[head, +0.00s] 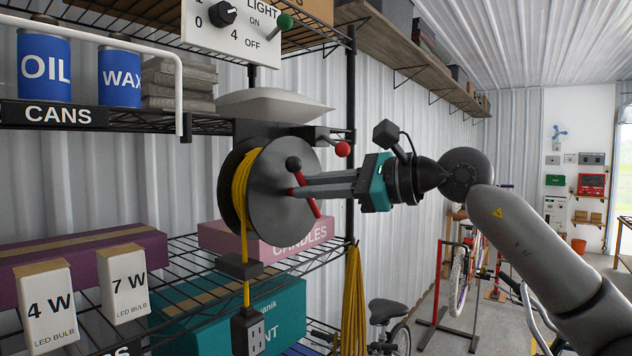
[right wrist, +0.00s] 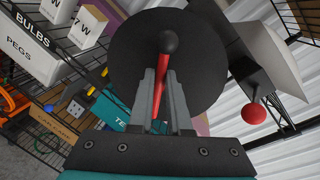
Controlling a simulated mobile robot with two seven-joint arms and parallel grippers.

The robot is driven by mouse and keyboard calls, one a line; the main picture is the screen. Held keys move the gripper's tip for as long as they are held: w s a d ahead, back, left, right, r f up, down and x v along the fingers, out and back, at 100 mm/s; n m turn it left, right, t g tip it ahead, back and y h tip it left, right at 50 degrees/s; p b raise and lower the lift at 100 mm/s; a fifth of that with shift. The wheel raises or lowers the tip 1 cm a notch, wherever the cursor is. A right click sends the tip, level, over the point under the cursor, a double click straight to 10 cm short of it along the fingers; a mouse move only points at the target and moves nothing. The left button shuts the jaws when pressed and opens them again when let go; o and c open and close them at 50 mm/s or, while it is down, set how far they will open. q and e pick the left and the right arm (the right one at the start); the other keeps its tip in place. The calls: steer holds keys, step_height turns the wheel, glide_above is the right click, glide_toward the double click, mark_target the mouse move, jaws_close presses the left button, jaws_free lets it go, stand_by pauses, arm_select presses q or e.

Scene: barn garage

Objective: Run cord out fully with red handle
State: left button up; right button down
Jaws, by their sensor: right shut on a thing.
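A dark cord reel (head: 284,190) with yellow cord (head: 241,190) wound on it is mounted at the shelf rack. A red crank handle (head: 305,188) with a black knob (head: 293,163) lies across its face. My right gripper (head: 293,192) comes in from the right and is shut on the red handle. In the right wrist view the handle (right wrist: 161,75) stands between the fingers (right wrist: 160,100), its black knob beyond the tips. The cord runs down from the reel through a dark guide (head: 240,266) to a black socket block (head: 248,330). My left gripper is not in view.
A red ball-ended lever (head: 342,149) sticks out just above the gripper's fingers. Wire shelves hold a purple box (head: 80,262), bulb boxes (head: 47,305) and a teal box (head: 285,310). Yellow cord (head: 354,305) hangs below right. A bicycle (head: 460,275) stands farther back.

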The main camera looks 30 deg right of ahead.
steer(key=n, duration=0.1)
steer(key=n+h, duration=0.1)
steer(key=n, duration=0.1)
steer(key=f+n, duration=0.1)
steer(key=n, duration=0.1)
steer(key=shift+s+a+h, duration=0.1)
steer(key=shift+a+h, duration=0.2)
steer(key=n+h, duration=0.1)
steer(key=n, duration=0.2)
steer(key=shift+f+n, duration=0.15)
steer(key=shift+n, duration=0.15)
steer(key=shift+n+h, duration=0.3)
steer(key=shift+n, duration=0.3)
steer(key=shift+t, duration=0.3)
steer(key=c, duration=0.8)
jaws_free()
steer(key=shift+c, duration=0.2)
steer(key=shift+s, duration=0.15)
